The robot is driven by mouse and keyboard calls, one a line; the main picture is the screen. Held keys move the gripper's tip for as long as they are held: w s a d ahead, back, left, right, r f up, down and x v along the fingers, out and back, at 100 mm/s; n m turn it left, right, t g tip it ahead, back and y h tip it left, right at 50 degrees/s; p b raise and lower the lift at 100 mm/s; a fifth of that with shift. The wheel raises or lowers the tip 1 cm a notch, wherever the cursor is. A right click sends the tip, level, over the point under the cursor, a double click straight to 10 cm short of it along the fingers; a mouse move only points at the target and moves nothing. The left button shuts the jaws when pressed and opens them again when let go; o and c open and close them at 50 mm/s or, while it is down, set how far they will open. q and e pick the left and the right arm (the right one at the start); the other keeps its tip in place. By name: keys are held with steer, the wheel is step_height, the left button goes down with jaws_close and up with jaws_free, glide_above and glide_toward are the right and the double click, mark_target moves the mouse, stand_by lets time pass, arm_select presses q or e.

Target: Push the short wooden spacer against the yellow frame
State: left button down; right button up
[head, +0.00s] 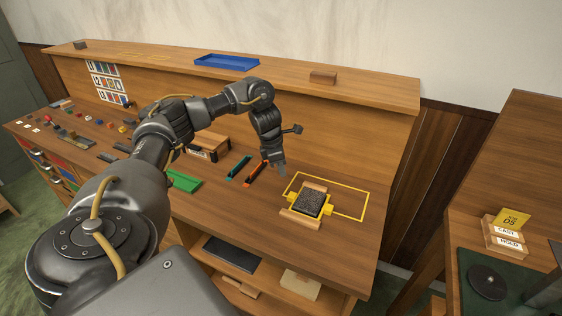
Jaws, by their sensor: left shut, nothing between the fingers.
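The yellow frame (346,186) is a thin rectangular outline on the bench top, right of centre. A dark textured block (311,202) with yellow parts at its sides sits at the frame's left part. A short wooden spacer (315,185) lies along the block's far side. A longer wooden piece (299,218) lies along its near side. Whether the short spacer touches the frame line I cannot tell. My left gripper (281,169) is shut and empty, pointing down just left of the frame's far left corner, apart from the spacer. My right gripper is not in view.
An orange-and-black tool (256,173) and a teal one (238,169) lie left of my left gripper. A green tray (184,182) is farther left. A blue tray (226,62) stands on the upper shelf. The frame's right part is clear.

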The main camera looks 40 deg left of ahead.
mark_target(315, 188)
arm_select(q)
steer(key=p+x, duration=0.2)
steer(key=x, duration=0.3)
steer(key=shift+f, duration=0.15)
steer(key=w+d, duration=0.1)
steer(key=w+d+p, duration=0.1)
steer(key=shift+w+r+p, duration=0.2)
steer(key=shift+w+p, duration=0.05)
steer(key=shift+p, duration=0.05)
steer(key=shift+w+d, duration=0.25)
steer(key=shift+d, duration=0.05)
steer(key=shift+f, duration=0.1)
steer(key=shift+a, duration=0.1)
